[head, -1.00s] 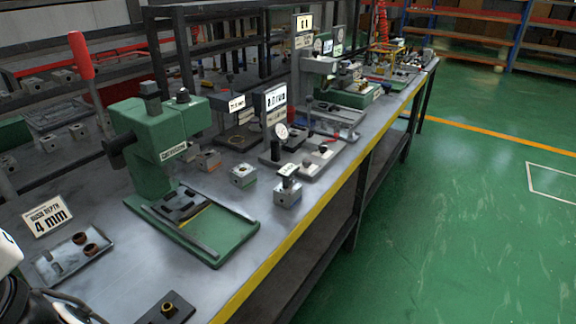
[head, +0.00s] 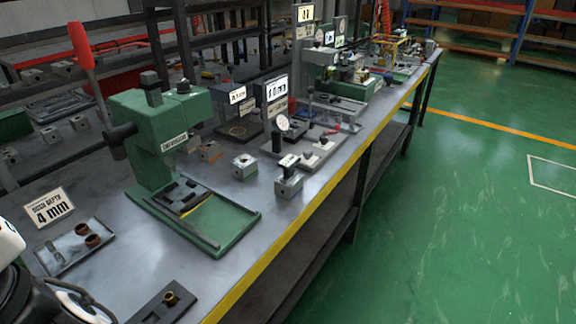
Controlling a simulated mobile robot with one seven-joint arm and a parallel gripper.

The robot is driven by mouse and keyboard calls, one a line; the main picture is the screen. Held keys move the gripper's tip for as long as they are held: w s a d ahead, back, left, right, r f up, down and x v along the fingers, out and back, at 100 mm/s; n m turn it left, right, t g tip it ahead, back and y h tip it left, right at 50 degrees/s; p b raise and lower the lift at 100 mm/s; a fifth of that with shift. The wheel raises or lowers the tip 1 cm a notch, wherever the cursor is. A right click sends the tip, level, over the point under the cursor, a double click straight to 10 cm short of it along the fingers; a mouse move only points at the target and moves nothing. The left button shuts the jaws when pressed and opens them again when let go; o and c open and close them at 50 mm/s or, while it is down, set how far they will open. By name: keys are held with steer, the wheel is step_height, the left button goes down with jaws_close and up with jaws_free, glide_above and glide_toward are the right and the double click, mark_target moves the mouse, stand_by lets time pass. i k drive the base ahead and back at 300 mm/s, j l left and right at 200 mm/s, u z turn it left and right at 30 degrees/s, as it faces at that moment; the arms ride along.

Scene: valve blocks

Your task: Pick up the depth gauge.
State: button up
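A small grey block (head: 288,186) stands near the bench's front edge, right of the green press. A dark upright tool with a white display, which looks like the depth gauge (head: 289,162), stands on top of it. Behind it a round white dial gauge (head: 283,124) sits on a dark stand; I cannot be sure which of the two is meant. Part of my arm, white and black with a cable, shows at the lower left corner. My gripper's fingers are not visible, and nothing of mine is near either gauge.
A green press (head: 160,130) stands on the bench (head: 110,284). A tray (head: 62,256) with copper-coloured bushes, a "4 mm" sign (head: 49,207) and a dark plate (head: 150,311) are at left. Another block (head: 244,167) stands beside the gauge block. Signs and fixtures crowd the bench behind.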

mark_target(289, 163)
steer(key=i+l, duration=0.25)
steer(key=l, duration=0.15)
steer(key=i+l+u, duration=0.1)
steer(key=l, duration=0.25)
steer(key=i+l, duration=0.35)
steer(key=i, duration=0.35)
